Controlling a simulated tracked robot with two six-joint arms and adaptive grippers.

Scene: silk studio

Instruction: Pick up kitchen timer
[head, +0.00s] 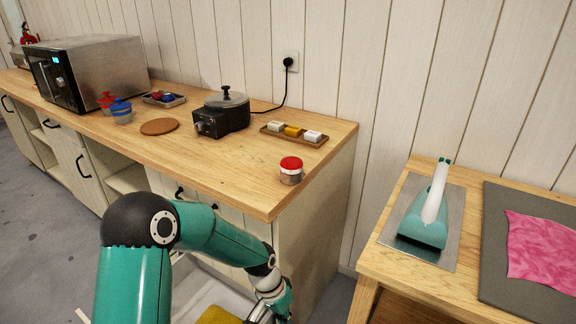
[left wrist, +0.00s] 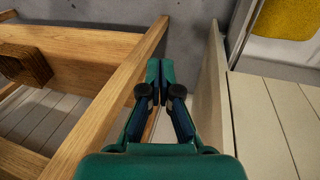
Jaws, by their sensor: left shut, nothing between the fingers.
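I cannot make out a thing that is clearly the kitchen timer. A small round red-topped container (head: 290,170) stands upright near the front right corner of the wooden counter; it looks like a lidded jar. My left arm reaches in from the bottom, and its gripper lies below the counter's edge, partly cut off in the head view. In the left wrist view the left gripper (left wrist: 160,72) is shut with its fingertips together, and nothing shows between them. It is apart from the red-topped container. My right gripper is in neither view.
The counter (head: 245,180) bears a microwave (head: 110,65), red-lidded (head: 106,102) and blue-lidded (head: 121,111) jars, a cork mat (head: 159,126), a corded black pot (head: 222,120) and a wooden tray (head: 271,132). A lower table (head: 385,262) stands right, beyond a gap, holding an iron (head: 427,228).

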